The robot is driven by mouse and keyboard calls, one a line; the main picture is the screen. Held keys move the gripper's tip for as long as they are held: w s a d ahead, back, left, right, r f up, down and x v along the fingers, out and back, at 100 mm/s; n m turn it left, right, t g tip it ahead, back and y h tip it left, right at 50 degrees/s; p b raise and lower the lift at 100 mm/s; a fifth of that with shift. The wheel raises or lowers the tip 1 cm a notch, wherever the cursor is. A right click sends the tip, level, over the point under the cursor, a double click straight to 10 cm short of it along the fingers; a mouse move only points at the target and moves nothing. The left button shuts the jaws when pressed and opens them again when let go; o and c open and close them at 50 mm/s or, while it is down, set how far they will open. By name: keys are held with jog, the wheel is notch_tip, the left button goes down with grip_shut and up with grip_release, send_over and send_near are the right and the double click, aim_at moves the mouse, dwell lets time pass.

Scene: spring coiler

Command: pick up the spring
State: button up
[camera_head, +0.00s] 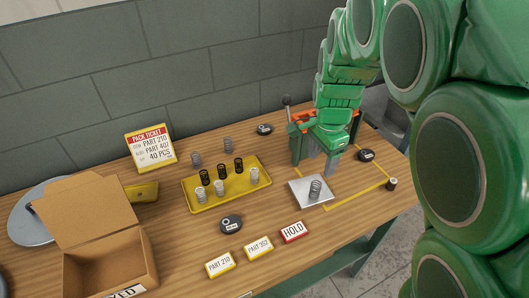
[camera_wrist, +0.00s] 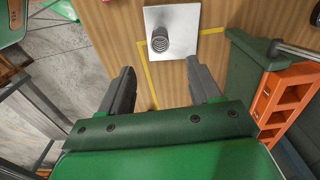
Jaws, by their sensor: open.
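A grey coil spring (camera_head: 315,189) stands on a square light metal plate (camera_head: 299,196) on the wooden bench. The spring also shows in the wrist view (camera_wrist: 160,41), near the top centre on its plate (camera_wrist: 186,17). My gripper (camera_wrist: 161,69) is open and empty, its two dark fingers apart. In the wrist view the spring appears ahead of the fingertips, roughly in line with the gap between them. In the head view my gripper (camera_head: 318,163) is behind and above the plate, apart from the spring.
A yellow tray (camera_head: 203,207) holds several black and grey springs. An orange and green machine (camera_wrist: 285,98) is close to my gripper's right in the wrist view. A cardboard box (camera_head: 105,262), label cards (camera_head: 293,232) and black discs (camera_head: 231,224) occupy the bench.

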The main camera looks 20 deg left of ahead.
jog(key=n+g, duration=0.1)
jog(key=n, duration=0.3)
send_over(195, 153)
jog(key=w+d, duration=0.1)
jog(key=shift+y, duration=0.3)
jog(key=f, duration=0.6)
jog(key=shift+w+f, duration=0.2)
jog(key=shift+s+a+f+n, duration=0.1)
jog(key=shift+a+n, duration=0.1)
jog(key=shift+n, duration=0.1)
jog(key=shift+f, duration=0.2)
jog(key=shift+s+a+f, duration=0.1)
jog(key=shift+s+f, duration=0.1)
jog(key=shift+f, duration=0.9)
jog(key=shift+s+a+f, duration=0.1)
jog(key=shift+s+f, duration=0.1)
jog(key=shift+f, duration=0.65)
jog(key=shift+s+a+f, duration=0.1)
jog(key=shift+s+f, duration=0.15)
jog(key=shift+f, duration=0.55)
jog(key=shift+s+f, duration=0.2)
jog(key=shift+f, duration=0.65)
jog(key=c, duration=1.1)
